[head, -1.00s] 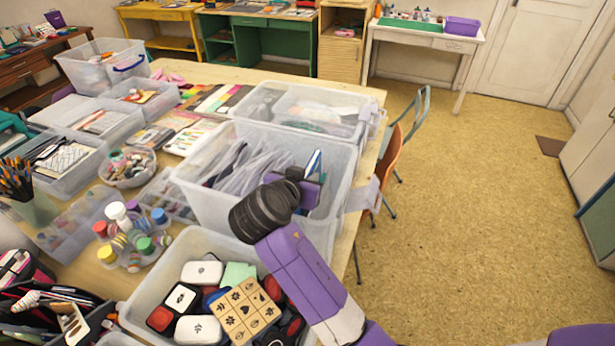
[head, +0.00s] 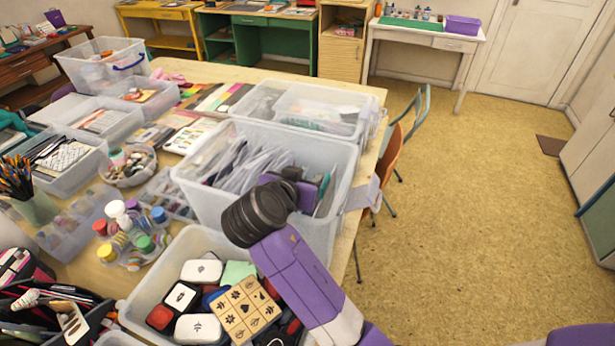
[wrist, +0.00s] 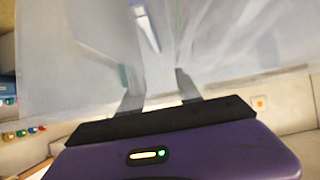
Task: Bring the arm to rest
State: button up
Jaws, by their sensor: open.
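My purple arm reaches up from the lower right in the head view, over the front of the table (head: 358,225). My gripper (wrist: 158,85) shows in the wrist view with its two fingers apart and nothing between them. In the head view its dark wrist and purple body are in front of the large clear bin (head: 205,208) of papers, and its fingertips are hidden there. Behind the fingers, the wrist view shows pale, blurred, translucent plastic. I cannot tell whether the fingers touch the bin.
A clear bin (head: 150,290) of inkpads and stamps stands just below the arm. A lidded clear bin (head: 315,105) stands behind. A bottle rack (head: 128,240) is to the left. An orange chair (head: 388,160) is at the table's right edge, with open floor (head: 470,240) beyond.

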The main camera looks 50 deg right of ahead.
jog(key=v, duration=0.6)
jog(key=w+a+r+n+t+y, duration=0.1)
jog(key=w+a+r+n+t, duration=0.3)
jog(key=w+n+t, duration=0.25)
jog(key=s+a+f+n+t+y, duration=0.45)
jog(key=a+n+t+y, duration=0.2)
jog(key=a+n, duration=0.2)
jog(key=s+a+f+g+y, duration=0.1)
jog(key=s+f+y, duration=0.1)
jog(key=s, duration=1.3)
jog(key=s+a+f+m+g+y, duration=0.1)
jog(key=s+a+f+y, duration=0.1)
jog(key=s, duration=1.4)
jog(key=shift+a+f+b, duration=0.3)
jog(key=shift+f+b, duration=0.05)
jog(key=shift+f, duration=0.25)
